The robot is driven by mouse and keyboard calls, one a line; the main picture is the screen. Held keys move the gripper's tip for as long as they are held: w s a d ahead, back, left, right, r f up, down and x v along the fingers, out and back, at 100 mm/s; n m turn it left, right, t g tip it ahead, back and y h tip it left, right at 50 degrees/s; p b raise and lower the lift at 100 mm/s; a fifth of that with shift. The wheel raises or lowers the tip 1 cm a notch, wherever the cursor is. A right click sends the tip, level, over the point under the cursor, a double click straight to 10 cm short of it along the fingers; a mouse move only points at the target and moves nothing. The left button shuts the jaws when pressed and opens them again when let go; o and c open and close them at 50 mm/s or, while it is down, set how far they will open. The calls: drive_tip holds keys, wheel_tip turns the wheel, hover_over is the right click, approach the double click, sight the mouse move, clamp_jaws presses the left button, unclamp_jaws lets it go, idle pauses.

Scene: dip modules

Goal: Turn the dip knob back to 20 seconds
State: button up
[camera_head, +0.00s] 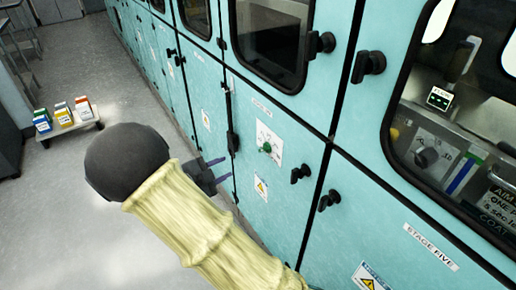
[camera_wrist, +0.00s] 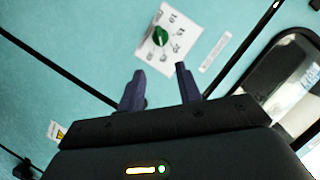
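The dip knob (camera_head: 266,147) is a small green knob on a white dial plate (camera_head: 270,137), fixed to a teal cabinet door. In the wrist view the green knob (camera_wrist: 161,37) sits on its white plate (camera_wrist: 171,33), beyond my fingertips. My gripper (camera_head: 215,168) is left of the dial in the head view, close to the cabinet front. In the wrist view my gripper (camera_wrist: 159,74) has its two dark fingers apart with nothing between them. The knob and fingers are not touching.
Black door handles (camera_head: 300,173) and (camera_head: 329,200) stick out right of the dial. A windowed door (camera_head: 272,45) is above it. A low trolley (camera_head: 87,126) with coloured boxes stands on the floor at left. The floor between is clear.

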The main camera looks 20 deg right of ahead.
sight(261, 151)
drive_tip(key=x, duration=1.7)
drive_tip(key=shift+d, duration=0.25)
drive_tip(key=shift+c, duration=0.4)
clamp_jaws()
